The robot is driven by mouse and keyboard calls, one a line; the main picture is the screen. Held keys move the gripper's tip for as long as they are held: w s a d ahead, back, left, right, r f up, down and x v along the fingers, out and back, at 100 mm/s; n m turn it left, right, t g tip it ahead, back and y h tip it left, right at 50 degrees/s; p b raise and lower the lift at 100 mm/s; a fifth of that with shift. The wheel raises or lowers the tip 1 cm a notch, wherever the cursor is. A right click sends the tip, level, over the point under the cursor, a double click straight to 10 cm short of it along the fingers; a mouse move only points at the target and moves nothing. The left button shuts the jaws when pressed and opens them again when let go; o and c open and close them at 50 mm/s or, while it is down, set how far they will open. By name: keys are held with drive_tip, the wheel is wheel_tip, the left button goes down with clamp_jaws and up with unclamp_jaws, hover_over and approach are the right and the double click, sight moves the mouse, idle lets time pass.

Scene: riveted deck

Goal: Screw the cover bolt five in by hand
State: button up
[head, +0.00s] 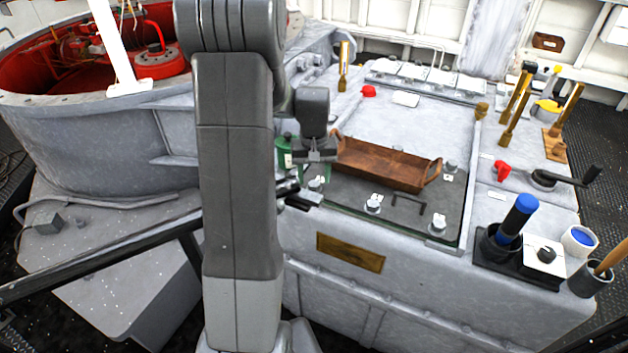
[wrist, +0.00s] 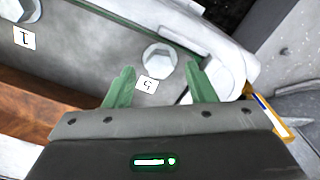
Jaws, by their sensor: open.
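In the wrist view the bolt five (wrist: 158,57) is a pale hex-headed bolt on the dark grey cover (wrist: 105,45), with a white number tag (wrist: 147,84) beside it. My gripper (wrist: 160,69) is open, with its green fingers on either side of the bolt's line and nothing between them touching visibly. In the head view my gripper (head: 316,160) hangs over the near left corner of the cover (head: 345,192), close above a bolt there (head: 316,182). How far down the bolt sits, I cannot tell.
A brown tray (head: 385,163) with handles lies on the cover beside my gripper. Other tagged bolts (head: 374,203) stand along the cover's edge. A blue-handled tool (head: 517,218) stands in a holder at the right. A red-lined round opening (head: 40,65) is at the left.

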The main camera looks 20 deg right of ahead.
sight(314, 183)
drive_tip(key=shift+f, duration=0.85)
drive_tip(key=c, duration=1)
drive_tip(key=shift+o, duration=0.2)
drive_tip(key=shift+m+p, duration=0.35)
drive_tip(key=shift+m, duration=1.35)
drive_tip(key=o, duration=1)
drive_tip(key=shift+c, duration=0.2)
drive_tip(key=shift+r, duration=0.1)
wheel_tip(314, 183, up, 14)
drive_tip(key=p, duration=0.1)
